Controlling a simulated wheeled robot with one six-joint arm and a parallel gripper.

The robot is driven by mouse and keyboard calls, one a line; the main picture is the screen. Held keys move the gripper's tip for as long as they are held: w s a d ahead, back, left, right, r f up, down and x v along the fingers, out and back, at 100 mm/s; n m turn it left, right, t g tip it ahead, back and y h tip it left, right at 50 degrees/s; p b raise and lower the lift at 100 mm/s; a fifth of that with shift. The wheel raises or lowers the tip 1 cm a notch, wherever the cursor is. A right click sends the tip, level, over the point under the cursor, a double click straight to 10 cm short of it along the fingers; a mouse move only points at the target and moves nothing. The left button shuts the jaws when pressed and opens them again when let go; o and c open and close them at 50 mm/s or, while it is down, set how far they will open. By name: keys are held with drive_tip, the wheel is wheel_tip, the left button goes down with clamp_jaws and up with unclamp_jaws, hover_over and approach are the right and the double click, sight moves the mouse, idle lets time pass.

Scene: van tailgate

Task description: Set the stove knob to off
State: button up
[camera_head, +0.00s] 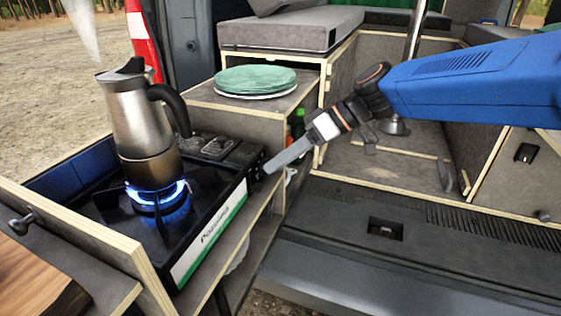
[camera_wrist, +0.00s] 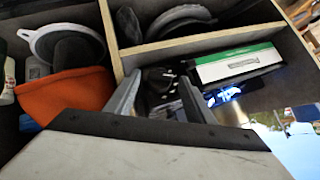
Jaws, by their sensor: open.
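The black camping stove (camera_head: 208,235) has a lit burner with a blue flame (camera_head: 152,194) under a steel moka pot (camera_head: 146,112). The dark stove knob (camera_head: 257,173) is at the right end of the stove front. My gripper (camera_head: 270,167) reaches in from the right, with its tips right by the knob. In the wrist view my gripper (camera_wrist: 160,80) is open, its fingers apart with dark parts showing between them. The knob's pointer is too small and dark to read, and I cannot tell whether the fingers touch it. The flame also shows there (camera_wrist: 228,93).
A wooden shelf edge (camera_head: 236,245) runs below the stove front. Green plates (camera_head: 255,80) sit on the cabinet behind. The van floor at right is mostly clear.

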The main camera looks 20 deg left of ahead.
drive_tip(key=shift+s+a+f, duration=0.15)
drive_tip(key=shift+a+f, duration=0.1)
drive_tip(key=shift+a, duration=0.05)
drive_tip(key=c, duration=1)
drive_tip(key=shift+w+f+m+g+y, duration=0.25)
drive_tip(key=shift+m+g+y, duration=0.4)
drive_tip(key=shift+m+g, duration=0.65)
drive_tip(key=shift+w+f+m+g+y, duration=0.3)
drive_tip(key=shift+m+g+y, duration=0.55)
drive_tip(key=shift+g, duration=0.65)
drive_tip(key=shift+w+f+m+g+y, duration=0.1)
drive_tip(key=shift+f+m+g+y, duration=0.35)
drive_tip(key=shift+m+g, duration=0.9)
drive_tip(key=shift+y, duration=0.25)
